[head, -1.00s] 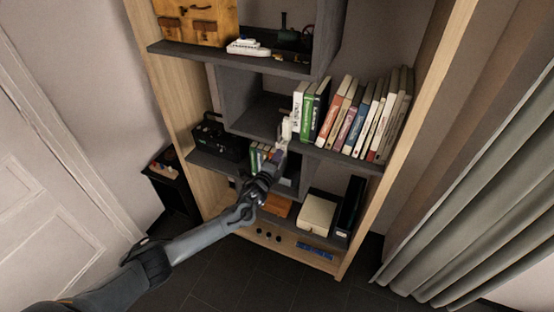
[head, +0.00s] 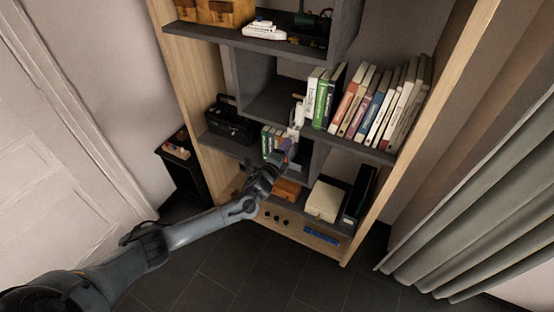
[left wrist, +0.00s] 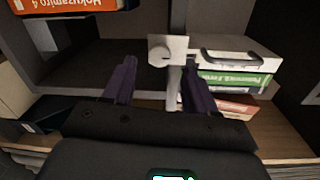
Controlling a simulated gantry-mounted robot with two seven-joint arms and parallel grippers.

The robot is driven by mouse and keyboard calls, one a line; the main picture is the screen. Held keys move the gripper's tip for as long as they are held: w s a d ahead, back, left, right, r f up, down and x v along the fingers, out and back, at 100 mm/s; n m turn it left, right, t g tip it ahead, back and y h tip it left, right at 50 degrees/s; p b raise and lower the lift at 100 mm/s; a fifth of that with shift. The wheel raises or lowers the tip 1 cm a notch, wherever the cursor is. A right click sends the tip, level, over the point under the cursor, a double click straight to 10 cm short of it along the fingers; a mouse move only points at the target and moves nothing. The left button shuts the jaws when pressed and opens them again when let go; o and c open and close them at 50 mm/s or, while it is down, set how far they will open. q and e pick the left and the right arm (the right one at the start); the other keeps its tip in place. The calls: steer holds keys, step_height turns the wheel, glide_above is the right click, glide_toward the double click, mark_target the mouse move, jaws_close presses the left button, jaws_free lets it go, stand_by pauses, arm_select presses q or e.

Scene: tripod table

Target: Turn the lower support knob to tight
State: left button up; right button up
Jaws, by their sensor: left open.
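A white support fitting with a round knob (left wrist: 161,54) and a thin stem below it shows in the left wrist view. In the head view small white support parts (head: 298,116) show at the shelf edge beside the books. My left gripper (head: 285,148) is close in front of the lower white part. In the left wrist view its two purple fingers (left wrist: 158,68) are open, one on each side of the knob and stem. I cannot tell whether they touch it. The knob's setting cannot be read. My right gripper is not in view.
The bookcase has upright books (head: 372,105) on the right shelf and a black box (head: 230,124) on the left. A white box (head: 325,200) sits on a lower shelf. A grey curtain (head: 470,220) hangs at right. The dark floor (head: 230,270) in front is clear.

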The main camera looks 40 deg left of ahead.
arm_select(q)
steer(key=v, duration=0.7)
steer(key=shift+p, duration=0.45)
steer(key=shift+s, duration=0.15)
